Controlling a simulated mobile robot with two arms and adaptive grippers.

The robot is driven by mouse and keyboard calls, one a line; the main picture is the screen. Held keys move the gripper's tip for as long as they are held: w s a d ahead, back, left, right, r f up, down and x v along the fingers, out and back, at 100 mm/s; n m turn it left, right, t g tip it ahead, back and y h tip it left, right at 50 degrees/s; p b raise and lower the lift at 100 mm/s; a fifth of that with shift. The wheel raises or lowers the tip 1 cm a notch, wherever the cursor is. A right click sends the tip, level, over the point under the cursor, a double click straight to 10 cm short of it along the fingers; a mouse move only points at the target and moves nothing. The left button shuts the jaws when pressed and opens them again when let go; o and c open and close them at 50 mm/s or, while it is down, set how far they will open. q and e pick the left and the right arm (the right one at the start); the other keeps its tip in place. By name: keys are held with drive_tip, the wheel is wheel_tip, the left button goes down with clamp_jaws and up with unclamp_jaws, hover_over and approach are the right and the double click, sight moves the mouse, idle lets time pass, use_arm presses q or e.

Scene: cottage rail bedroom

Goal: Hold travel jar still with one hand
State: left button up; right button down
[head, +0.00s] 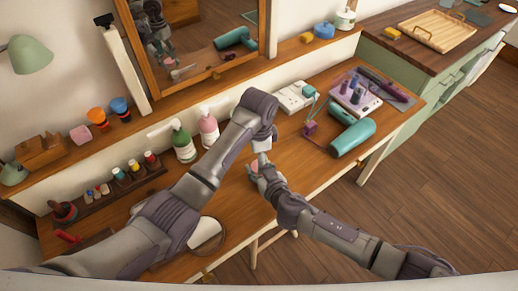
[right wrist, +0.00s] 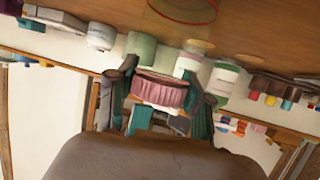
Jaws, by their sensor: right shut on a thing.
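The travel jar shows as a small pink piece in the head view (head: 255,167), mostly hidden by my right gripper (head: 261,176). In the right wrist view the jar (right wrist: 160,90) is pink and ribbed with a pale band, and it sits between the two teal-padded fingers of my right gripper (right wrist: 160,102). The right gripper is shut on it above the wooden desk (head: 235,185). My left gripper (head: 263,157) points down close above the jar. Its fingers are too small and covered to tell open from shut.
A green pump bottle (head: 184,144) and a pink one (head: 208,131) stand behind, left of the grippers. A teal hair dryer (head: 352,138) and a white organizer (head: 357,97) lie to the right. A round mirror (head: 207,234) lies near the front edge, partly behind my left arm.

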use_arm(q)
drive_tip(key=shift+f, duration=1.75)
drive_tip(key=c, duration=1.2)
drive_tip(key=n, duration=0.3)
drive_tip(key=o, duration=1.3)
